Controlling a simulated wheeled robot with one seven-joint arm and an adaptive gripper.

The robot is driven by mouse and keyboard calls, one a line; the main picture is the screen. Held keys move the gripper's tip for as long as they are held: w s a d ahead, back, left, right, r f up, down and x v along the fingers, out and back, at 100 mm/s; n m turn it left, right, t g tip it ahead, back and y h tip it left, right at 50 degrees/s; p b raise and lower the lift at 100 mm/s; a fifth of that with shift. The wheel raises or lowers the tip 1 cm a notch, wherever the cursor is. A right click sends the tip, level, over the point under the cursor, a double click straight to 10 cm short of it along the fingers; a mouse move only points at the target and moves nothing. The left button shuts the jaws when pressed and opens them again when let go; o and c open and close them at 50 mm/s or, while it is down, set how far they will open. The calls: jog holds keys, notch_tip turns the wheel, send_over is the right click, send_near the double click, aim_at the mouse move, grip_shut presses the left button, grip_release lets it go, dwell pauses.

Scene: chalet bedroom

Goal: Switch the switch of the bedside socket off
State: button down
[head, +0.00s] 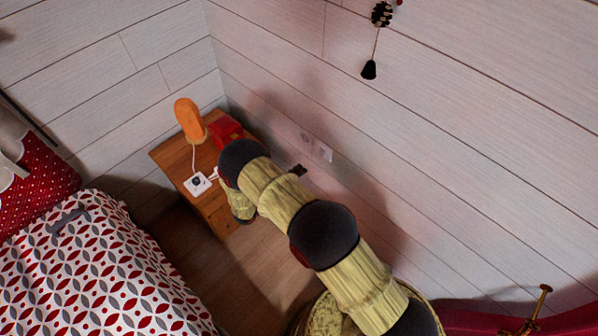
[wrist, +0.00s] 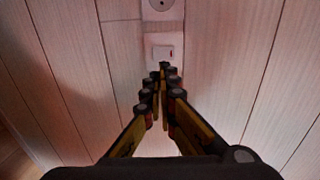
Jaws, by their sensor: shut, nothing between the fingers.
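A pale wall plate with a round socket and a switch sits on the wooden wall. In the head view the socket (head: 306,138) is on the left and the switch (head: 325,153) on the right. In the wrist view the switch (wrist: 163,52) is just beyond my fingertips and the socket (wrist: 163,4) is cut off by the top edge. My gripper (wrist: 165,68) is shut and empty, pointing at the switch; contact cannot be told. In the head view only a dark part of my gripper (head: 299,170) shows, below the plate. I cannot tell the switch's position.
A wooden bedside table (head: 172,155) stands in the corner, with an orange lamp (head: 190,120), a red box (head: 224,131) and a white socket block (head: 197,184). A patterned bed (head: 90,270) is at the left. Wooden floor (head: 250,265) lies between.

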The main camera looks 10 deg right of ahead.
aim_at(322, 154)
jog(key=b+x, duration=0.1)
jog(key=x, duration=0.9)
jog(key=shift+w+d+b, duration=0.25)
jog(key=shift+d+b, duration=0.1)
jog(key=shift+b, duration=0.05)
jog(key=shift+w+d+f+t+h+b, duration=0.15)
jog(key=shift+d+f+t+h+b, duration=0.25)
jog(key=shift+b, duration=0.75)
jog(key=shift+a+r+p, duration=0.15)
jog(key=shift+r+p, duration=0.1)
jog(key=shift+p, duration=0.05)
jog(key=f+p+v, duration=0.1)
jog(key=f+v, duration=0.1)
jog(key=v, duration=1.2)
jog(key=shift+f+p, duration=0.15)
jog(key=shift+p, duration=0.25)
jog(key=shift+w, duration=0.1)
